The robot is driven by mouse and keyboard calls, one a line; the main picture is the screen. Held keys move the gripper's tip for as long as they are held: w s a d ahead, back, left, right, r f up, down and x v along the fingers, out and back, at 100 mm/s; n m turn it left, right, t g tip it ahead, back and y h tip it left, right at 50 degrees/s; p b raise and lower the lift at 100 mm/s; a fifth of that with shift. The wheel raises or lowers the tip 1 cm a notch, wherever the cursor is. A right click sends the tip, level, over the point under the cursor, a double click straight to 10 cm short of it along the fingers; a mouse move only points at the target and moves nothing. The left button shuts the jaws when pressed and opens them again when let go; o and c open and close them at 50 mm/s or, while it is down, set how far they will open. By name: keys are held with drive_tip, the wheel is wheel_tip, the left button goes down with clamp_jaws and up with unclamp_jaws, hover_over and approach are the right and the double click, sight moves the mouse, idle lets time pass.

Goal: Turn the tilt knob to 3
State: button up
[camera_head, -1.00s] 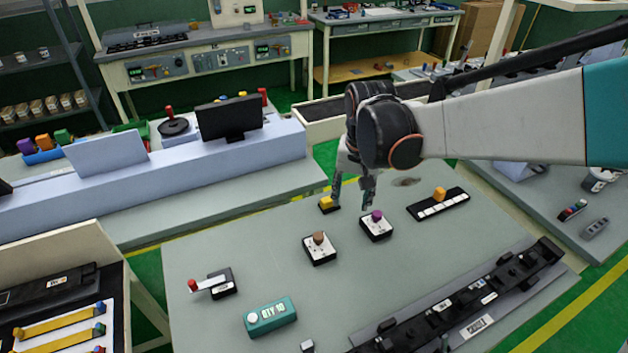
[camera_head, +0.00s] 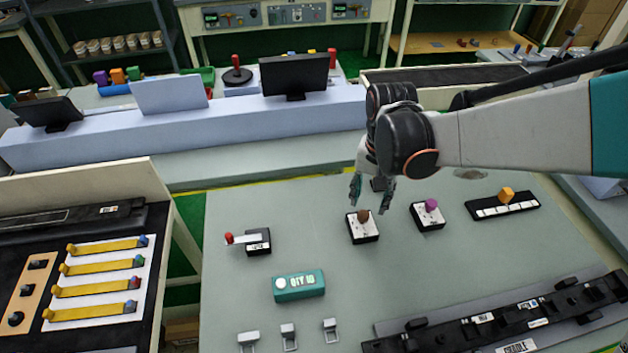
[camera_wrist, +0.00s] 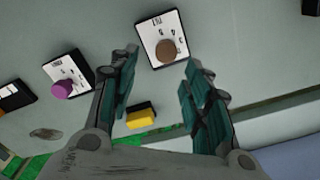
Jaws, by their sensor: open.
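A brown knob (camera_head: 363,215) stands on a small white-faced dial box (camera_head: 362,233) on the grey table. In the wrist view the brown knob (camera_wrist: 165,50) lies just ahead of the fingertips, and its dial box (camera_wrist: 157,27) carries marks and a label too small to read surely. A purple knob (camera_head: 431,205) sits on a similar box (camera_head: 428,220) to its right; it also shows in the wrist view (camera_wrist: 62,89). My gripper (camera_head: 370,198) is open and empty, just behind and above the brown knob, apparently apart from it. Which dial is labelled tilt I cannot tell.
A red-tipped lever (camera_head: 250,240) and a teal box (camera_head: 298,285) are to the left. An orange knob on a white strip (camera_head: 505,205) is at right. A long black rail (camera_head: 500,322) lies in front. A yellow block (camera_wrist: 140,117) is behind the dials.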

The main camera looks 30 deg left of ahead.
sight(364, 214)
drive_tip(key=f, duration=0.1)
drive_tip(key=s+f, duration=0.1)
drive_tip(key=f+b, duration=0.1)
drive_tip(key=shift+s+a+f, duration=0.2)
drive_tip(key=shift+a+f, duration=0.1)
drive_tip(key=shift+a, duration=0.05)
drive_tip(key=shift+w+f, duration=0.15)
drive_tip(key=shift+f, duration=0.35)
drive_tip(key=shift+d, duration=0.1)
clamp_jaws()
